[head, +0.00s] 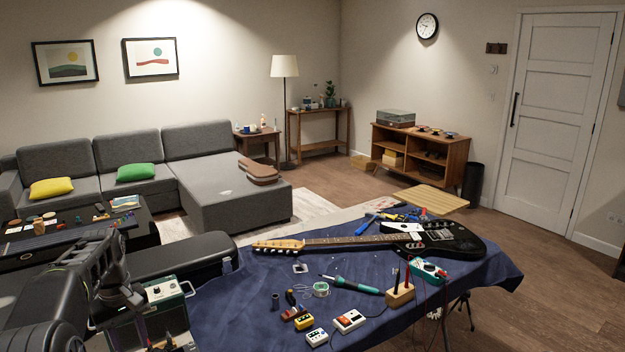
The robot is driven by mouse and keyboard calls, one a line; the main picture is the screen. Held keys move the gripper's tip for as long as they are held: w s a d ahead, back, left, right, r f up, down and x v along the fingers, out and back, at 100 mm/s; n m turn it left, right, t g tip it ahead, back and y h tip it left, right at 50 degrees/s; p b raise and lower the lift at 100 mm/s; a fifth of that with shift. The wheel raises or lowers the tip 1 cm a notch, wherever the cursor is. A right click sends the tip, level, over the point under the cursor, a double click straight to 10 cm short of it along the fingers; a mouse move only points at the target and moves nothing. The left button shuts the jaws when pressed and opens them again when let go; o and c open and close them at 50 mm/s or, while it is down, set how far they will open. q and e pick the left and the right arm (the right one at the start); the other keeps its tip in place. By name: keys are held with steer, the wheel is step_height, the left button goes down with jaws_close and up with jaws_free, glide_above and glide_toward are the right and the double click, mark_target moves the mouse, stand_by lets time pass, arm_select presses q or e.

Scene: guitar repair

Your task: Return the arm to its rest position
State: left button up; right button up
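My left arm comes in from the lower left, and my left gripper (122,302) hangs over the left side of the scene, in front of a boxy green-and-cream device. Its fingertips are dark and hard to make out against the things behind, so I cannot tell whether it is open or shut. I see nothing clearly held in it. My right arm and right gripper are out of view.
A black electric guitar (452,239) lies on a blue cloth (238,310) over the table. A soldering iron (352,285), solder spool (321,289), pedals (349,321), wooden block (400,295) and multimeter (428,270) lie in front. A black case (180,257) sits behind my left gripper.

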arm_select(q)
steer(key=s+d+f+m+h, duration=0.1)
steer(key=s+d+f, duration=0.1)
steer(key=d+f, duration=0.55)
steer(key=s+d+f+m, duration=0.2)
steer(key=d+f, duration=0.2)
steer(key=f, duration=0.6)
steer(key=s+d+f+m+h, duration=0.1)
steer(key=s+d+f, duration=0.1)
steer(key=d+f, duration=0.55)
steer(key=s+d+f+m+h, duration=0.1)
steer(key=s+d+f, duration=0.3)
steer(key=s+d, duration=0.4)
steer(key=s+d+f+m+h, duration=0.1)
steer(key=s+d+f, duration=0.3)
steer(key=s+d, duration=0.4)
steer(key=s+m, duration=0.1)
steer(key=s, duration=0.6)
steer(key=shift+d+f+m+t, duration=0.2)
steer(key=shift+m+t, duration=0.1)
steer(key=shift+m, duration=0.1)
steer(key=shift+s, duration=0.1)
